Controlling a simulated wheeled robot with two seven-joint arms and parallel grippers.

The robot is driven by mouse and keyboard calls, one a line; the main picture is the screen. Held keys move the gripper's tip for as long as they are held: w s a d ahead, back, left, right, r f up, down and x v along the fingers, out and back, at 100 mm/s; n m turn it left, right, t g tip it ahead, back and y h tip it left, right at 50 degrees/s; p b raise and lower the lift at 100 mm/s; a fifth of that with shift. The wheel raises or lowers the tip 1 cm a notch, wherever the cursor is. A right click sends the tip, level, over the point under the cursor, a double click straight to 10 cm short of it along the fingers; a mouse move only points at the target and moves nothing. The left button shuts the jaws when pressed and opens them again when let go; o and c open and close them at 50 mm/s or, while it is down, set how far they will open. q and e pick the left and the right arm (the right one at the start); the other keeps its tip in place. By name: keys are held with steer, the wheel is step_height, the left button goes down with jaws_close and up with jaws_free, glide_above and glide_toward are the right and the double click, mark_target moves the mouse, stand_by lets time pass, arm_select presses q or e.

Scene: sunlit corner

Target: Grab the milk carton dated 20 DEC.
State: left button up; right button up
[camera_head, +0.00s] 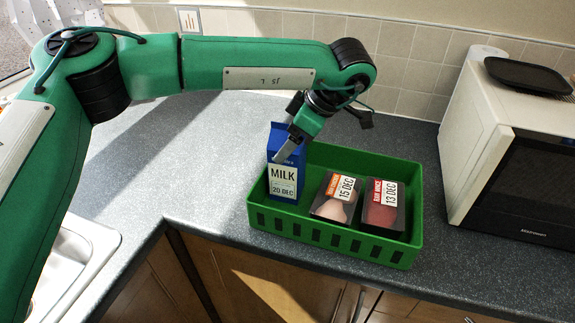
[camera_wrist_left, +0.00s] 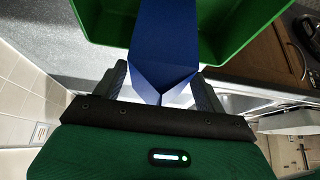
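A blue milk carton (camera_head: 283,180) labelled MILK and 20 DEC stands upright at the left end of a green crate (camera_head: 330,248). My left gripper (camera_head: 290,146) reaches down to the carton's top, with one finger in front of its upper front face. In the left wrist view, the blue carton (camera_wrist_left: 165,45) fills the space between the two fingers of my left gripper (camera_wrist_left: 160,85), which appear to press on its sides. My right gripper is not in view.
Two dark packs lie in the crate: one dated 15 DEC (camera_head: 334,200) and one dated 13 DEC (camera_head: 382,207). A white microwave (camera_head: 470,125) with a black tray (camera_head: 528,76) on top stands at the right. The grey counter (camera_head: 225,165) left of the crate is clear.

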arm_select(q)
steer(key=c, duration=1.4)
jaws_close()
steer(key=shift+r, duration=0.1)
